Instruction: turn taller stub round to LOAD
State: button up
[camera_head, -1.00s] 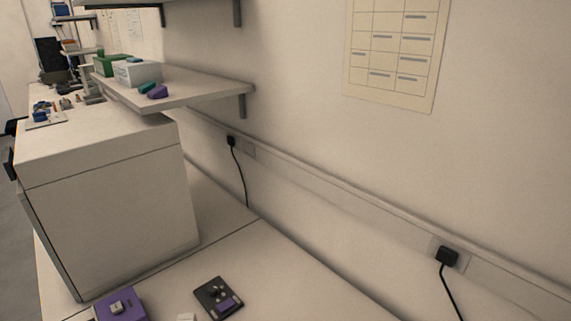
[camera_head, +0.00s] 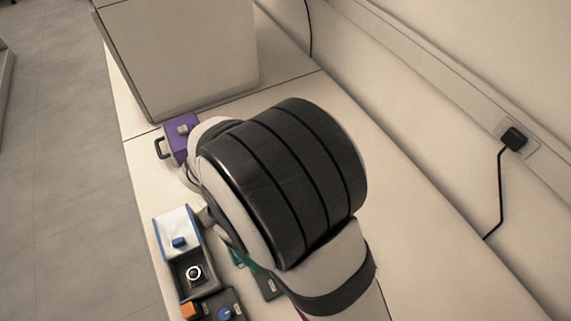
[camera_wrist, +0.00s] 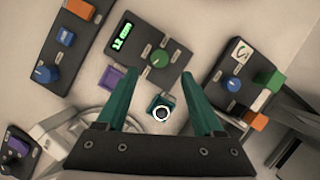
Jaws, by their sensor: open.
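My gripper (camera_wrist: 157,76) is open and empty in the wrist view, with its two teal fingers spread above the bench. Between and just below the fingers is a small teal block with a white-ringed round stub (camera_wrist: 160,113). I cannot tell which stub is taller, and no LOAD marking is readable. In the head view my arm hides the gripper and much of the bench.
In the wrist view, one panel with a blue knob (camera_wrist: 45,74) lies left and another with a blue knob (camera_wrist: 233,83) right. Bench at right is clear.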

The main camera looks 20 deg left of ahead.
jog(key=x, duration=0.7)
jog(key=shift+f, duration=0.1)
grip_shut()
